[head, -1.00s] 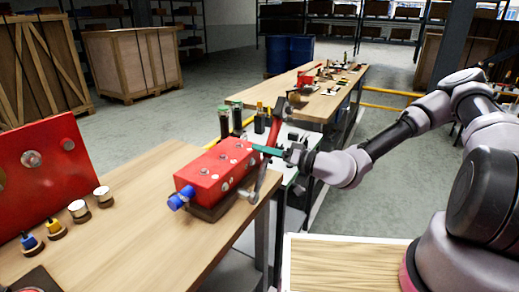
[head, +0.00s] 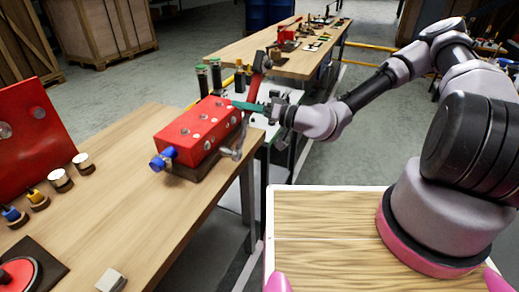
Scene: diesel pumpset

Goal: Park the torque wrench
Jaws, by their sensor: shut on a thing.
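The torque wrench (head: 254,82) appears as a long tool with a dark top end, a red upper part and a grey lower part. It stands steeply tilted beside the right end of the red block (head: 197,128). My gripper (head: 252,107), with green fingers, is shut on the wrench around its middle. The wrench's lower end is close to the block's right side; I cannot tell whether they touch. Part of the wrench is hidden behind the fingers.
The red block with a blue fitting (head: 163,159) sits on the wooden bench (head: 150,215). Small capped parts (head: 60,180) and a red panel (head: 30,125) are at left. Dark bottles (head: 216,74) stand behind the block. A farther bench (head: 255,50) holds several items.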

